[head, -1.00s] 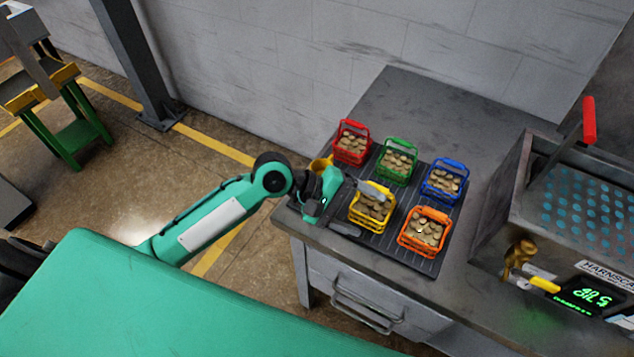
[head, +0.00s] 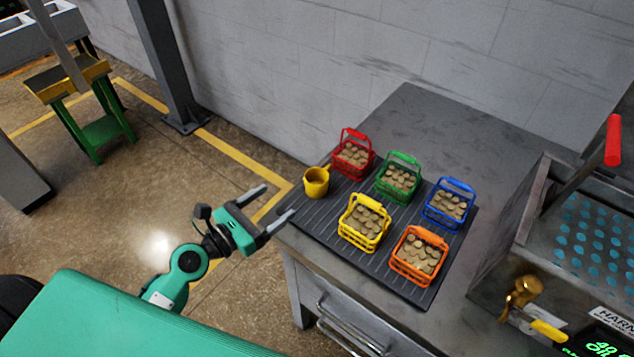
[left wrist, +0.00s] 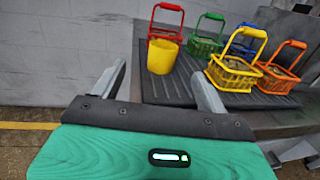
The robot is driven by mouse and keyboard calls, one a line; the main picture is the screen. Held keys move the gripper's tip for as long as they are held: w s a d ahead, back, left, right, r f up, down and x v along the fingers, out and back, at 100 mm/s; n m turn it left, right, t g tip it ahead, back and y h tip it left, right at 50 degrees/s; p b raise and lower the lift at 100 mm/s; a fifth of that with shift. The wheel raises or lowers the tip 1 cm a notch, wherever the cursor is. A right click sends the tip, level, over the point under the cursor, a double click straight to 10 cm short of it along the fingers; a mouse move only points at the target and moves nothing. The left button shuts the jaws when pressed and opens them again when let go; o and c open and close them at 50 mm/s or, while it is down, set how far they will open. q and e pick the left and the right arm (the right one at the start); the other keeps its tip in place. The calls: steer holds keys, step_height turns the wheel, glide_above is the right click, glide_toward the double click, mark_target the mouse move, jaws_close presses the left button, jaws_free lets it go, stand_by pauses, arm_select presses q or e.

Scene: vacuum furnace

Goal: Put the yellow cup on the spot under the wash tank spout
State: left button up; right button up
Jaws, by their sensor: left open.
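The yellow cup (head: 316,183) stands upright at the left corner of the dark ribbed mat (head: 312,222), beside the red basket. In the left wrist view the yellow cup (left wrist: 162,56) shows ahead, beyond and between the fingertips. My left gripper (head: 279,203) is open and empty, to the left of the table edge and short of the cup, not touching it. The wash tank (head: 540,200) is at the right, with a brass spout (head: 522,292) on its front. The spot under the spout is out of view. My right gripper is not in view.
Red (head: 352,155), green (head: 399,178), blue (head: 450,204), yellow (head: 364,222) and orange (head: 419,256) baskets of round metal pieces stand on the mat. The grey table (head: 400,115) is bare behind them. A red-handled lever (head: 612,140) rises at the tank.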

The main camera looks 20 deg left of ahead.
mark_target(308, 183)
arm_select(q)
steer(key=p+x, duration=0.1)
steer(key=x, duration=0.3)
steer(key=shift+w+d+r, duration=0.2)
steer(key=shift+w+d, duration=0.05)
steer(key=shift+w, duration=0.05)
steer(key=shift+p+x, duration=0.4)
steer(key=shift+x, duration=0.65)
steer(key=shift+w+d+f, duration=0.2)
steer(key=shift+w+d, duration=0.05)
steer(key=shift+w, duration=0.15)
steer(key=shift+w+d, duration=0.2)
steer(key=shift+w, duration=0.05)
steer(key=p+x, duration=0.1)
steer(key=x, duration=0.2)
steer(key=shift+w+d, duration=0.15)
steer(key=shift+d, duration=0.2)
steer(key=shift+w+d+f, duration=0.15)
steer(key=shift+w+d, duration=0.1)
steer(key=shift+w, duration=0.2)
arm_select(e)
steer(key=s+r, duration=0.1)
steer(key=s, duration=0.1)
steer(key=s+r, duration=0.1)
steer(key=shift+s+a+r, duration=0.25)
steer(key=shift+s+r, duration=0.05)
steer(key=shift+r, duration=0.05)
